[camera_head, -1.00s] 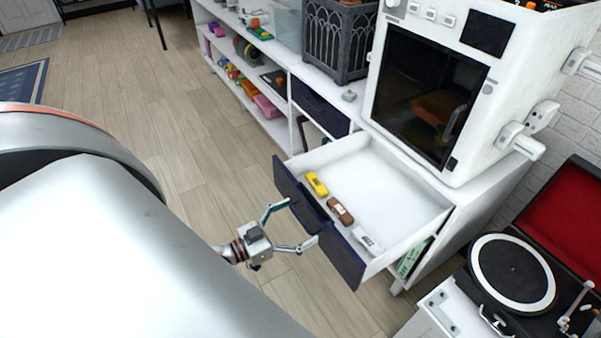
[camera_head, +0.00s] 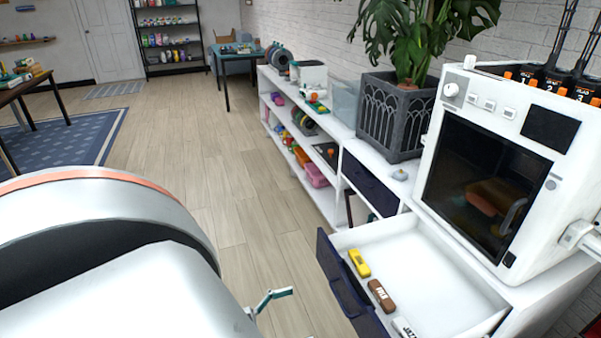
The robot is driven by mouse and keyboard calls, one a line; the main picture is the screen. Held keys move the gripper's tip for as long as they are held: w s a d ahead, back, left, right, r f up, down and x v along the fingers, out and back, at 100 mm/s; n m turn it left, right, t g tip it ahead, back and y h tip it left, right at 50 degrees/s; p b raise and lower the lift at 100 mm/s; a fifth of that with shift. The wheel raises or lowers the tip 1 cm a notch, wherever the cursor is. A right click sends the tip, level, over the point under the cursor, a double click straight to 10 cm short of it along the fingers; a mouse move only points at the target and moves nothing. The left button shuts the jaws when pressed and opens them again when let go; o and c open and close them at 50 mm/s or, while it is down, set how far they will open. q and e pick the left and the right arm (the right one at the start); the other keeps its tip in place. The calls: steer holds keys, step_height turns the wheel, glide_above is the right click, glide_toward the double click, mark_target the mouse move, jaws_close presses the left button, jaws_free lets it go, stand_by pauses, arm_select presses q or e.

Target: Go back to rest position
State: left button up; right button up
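My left arm's large pale link fills the lower left of the head view. Of my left gripper (camera_head: 270,299), only one teal-tipped finger shows at the bottom edge, bent outward in a spread pose; the other finger is out of frame. It is over the floor, left of the open drawer (camera_head: 455,270) and apart from its dark blue front. The drawer holds a yellow block (camera_head: 359,263), a brown block (camera_head: 381,296) and a white block (camera_head: 404,328) in a row along its front. My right gripper is not in view.
A white oven-like machine (camera_head: 495,165) stands on the white cabinet, with a potted plant (camera_head: 395,115) behind it. Shelves (camera_head: 300,140) run along the wall. The wooden floor (camera_head: 215,170) is clear in the middle. A blue rug (camera_head: 65,140) lies at left.

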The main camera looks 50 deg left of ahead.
arm_select(q)
steer(key=shift+d, duration=0.1)
stand_by(0.3)
steer(key=d+f+g+y, duration=0.1)
steer(key=d+f+g, duration=0.2)
steer(key=d, duration=0.6)
steer(key=d+f+g+y, duration=0.2)
steer(key=d+f+g, duration=0.1)
steer(key=d, duration=0.6)
steer(key=shift+f, duration=0.45)
steer(key=shift+a+y, duration=0.15)
steer(key=shift+y, duration=0.15)
